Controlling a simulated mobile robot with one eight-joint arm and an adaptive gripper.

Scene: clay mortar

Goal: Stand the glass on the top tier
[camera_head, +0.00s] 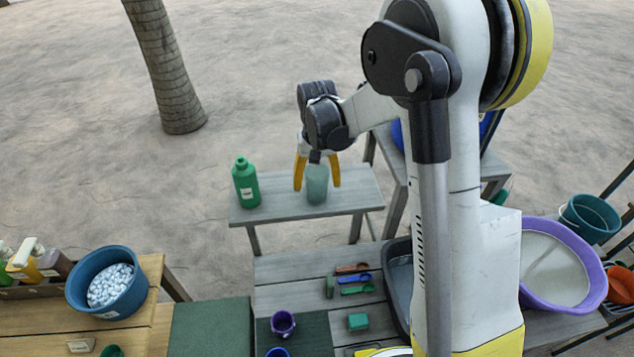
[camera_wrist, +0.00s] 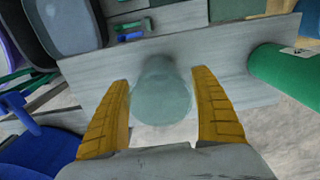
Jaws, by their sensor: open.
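The glass (camera_head: 317,184) is pale, greenish and see-through. It stands upright on a narrow grey plank bench (camera_head: 275,205), to the right of a green bottle (camera_head: 246,183). My gripper (camera_head: 317,186) is over the bench with its yellow fingers pointing down, one on each side of the glass. In the wrist view the glass (camera_wrist: 160,98) lies between the open fingers (camera_wrist: 161,80), with a visible gap at each side. A higher grey stand (camera_head: 383,143) is behind and to the right, partly hidden by my arm. I cannot tell which surface is the top tier.
The green bottle also shows close to the right finger's side in the wrist view (camera_wrist: 285,75). A lower plank table (camera_head: 290,268) in front holds small tools and cups. A blue tub (camera_head: 106,282) of white pieces is at left, a purple basin (camera_head: 590,262) at right.

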